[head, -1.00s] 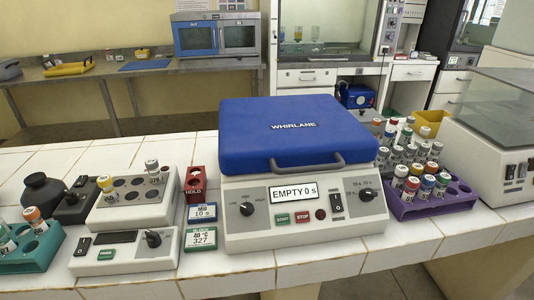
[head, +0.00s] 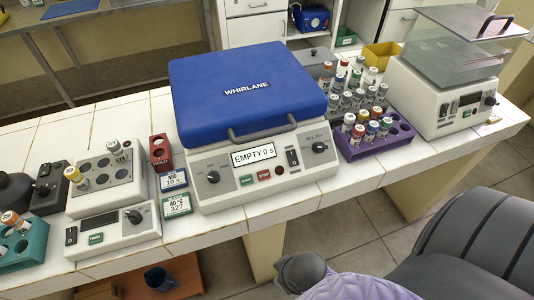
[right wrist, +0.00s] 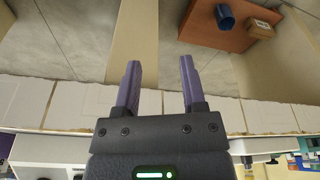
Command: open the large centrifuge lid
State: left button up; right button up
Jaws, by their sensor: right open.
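The large centrifuge (head: 262,165) stands on the white tiled bench, with its blue lid (head: 245,90) marked WHIRLANE lying shut on top. A grey bar handle (head: 262,133) sits at the lid's front edge. The front panel display (head: 253,155) reads EMPTY 0 s. My right gripper (right wrist: 160,75) is open and empty in the right wrist view, pointing over the bench edge and floor. In the head view only parts of my right arm show at the lower right, apart from the centrifuge. My left gripper is not in view.
A purple rack (head: 385,143) of capped tubes stands close to the centrifuge's right. A clear-lidded machine (head: 445,95) is farther right. Small timer boxes (head: 175,204), a grey tube block (head: 103,195) and a teal rack (head: 30,252) are at left. A blue cup (right wrist: 226,17) is on a low brown surface.

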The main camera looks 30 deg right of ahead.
jog(key=w+r+m+t+p, duration=0.2)
jog(key=w+r+m+p, duration=0.15)
jog(key=r, duration=0.85)
jog(key=m+t+h+p, duration=0.1)
jog(key=m+t+h, duration=0.3)
jog(key=m+t, duration=1.1)
send_near(269, 136)
notch_tip(269, 136, up, 3)
jog(key=w+m+g, duration=0.1)
jog(key=m+g, duration=0.3)
jog(key=b+x, duration=0.1)
jog(key=x, duration=0.7)
jog(key=shift+w+b, duration=0.35)
jog(key=shift+b, duration=0.05)
jog(key=shift+w, duration=0.5)
jog(key=c, duration=0.6)
grip_shut()
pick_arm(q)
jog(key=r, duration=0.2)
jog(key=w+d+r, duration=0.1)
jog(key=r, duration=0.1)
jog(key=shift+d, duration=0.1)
